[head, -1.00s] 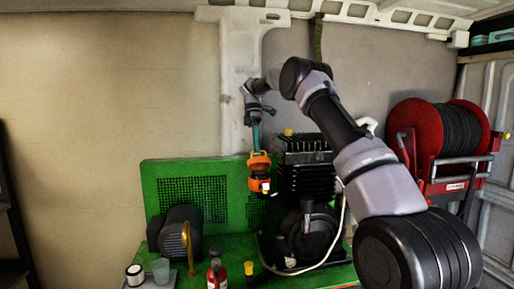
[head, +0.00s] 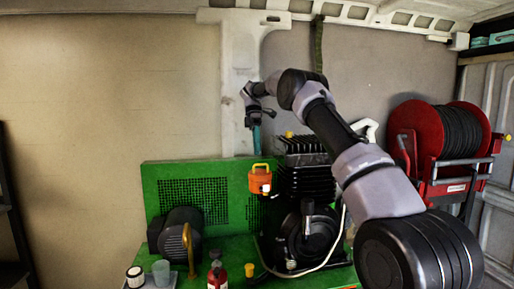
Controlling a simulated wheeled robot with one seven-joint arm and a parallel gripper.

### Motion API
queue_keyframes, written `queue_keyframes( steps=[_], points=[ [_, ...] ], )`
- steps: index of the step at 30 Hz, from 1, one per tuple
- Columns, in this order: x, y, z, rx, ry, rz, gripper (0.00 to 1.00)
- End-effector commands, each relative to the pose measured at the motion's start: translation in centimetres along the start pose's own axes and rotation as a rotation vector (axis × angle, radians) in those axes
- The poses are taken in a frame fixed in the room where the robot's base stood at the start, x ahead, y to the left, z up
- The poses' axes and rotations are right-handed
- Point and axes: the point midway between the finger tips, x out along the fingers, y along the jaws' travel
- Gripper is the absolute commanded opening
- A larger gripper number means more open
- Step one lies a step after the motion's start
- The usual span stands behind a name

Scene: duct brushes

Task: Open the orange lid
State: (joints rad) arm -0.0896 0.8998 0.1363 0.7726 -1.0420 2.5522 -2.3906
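The orange lid (head: 260,184) is a small orange piece with a loop on top, in front of the green panel, left of the black finned machine. It has a small pale patch low on its front. My gripper (head: 253,119) hangs at the end of my arm, above the lid and clearly apart from it. It is small and dark, and I cannot make out whether its fingers are open. A teal strip (head: 256,141) shows just below it; I cannot tell whether the two touch.
A black finned machine (head: 306,182) stands close right of the lid. A dark motor (head: 179,232), a yellow hook (head: 189,250), a red bottle (head: 217,276) and cups stand on the green bench. A red hose reel (head: 409,128) is at right. The wall left is clear.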

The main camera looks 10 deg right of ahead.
Motion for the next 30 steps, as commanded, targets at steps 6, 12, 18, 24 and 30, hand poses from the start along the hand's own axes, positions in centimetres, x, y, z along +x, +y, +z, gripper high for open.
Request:
queue_keyframes(
  steps=[6,12,18,24,30],
  points=[
    [0.0,-0.1,0.0,-0.001,0.000,0.002,0.42],
    [0.1,-0.4,-0.1,-0.003,0.001,0.030,0.42],
    [0.6,-1.0,0.0,-0.003,0.001,0.103,0.42],
    [1.3,-1.7,-0.1,-0.001,0.003,0.198,0.42],
    [2.2,-2.3,-0.1,0.000,0.003,0.307,0.42]
  ],
)
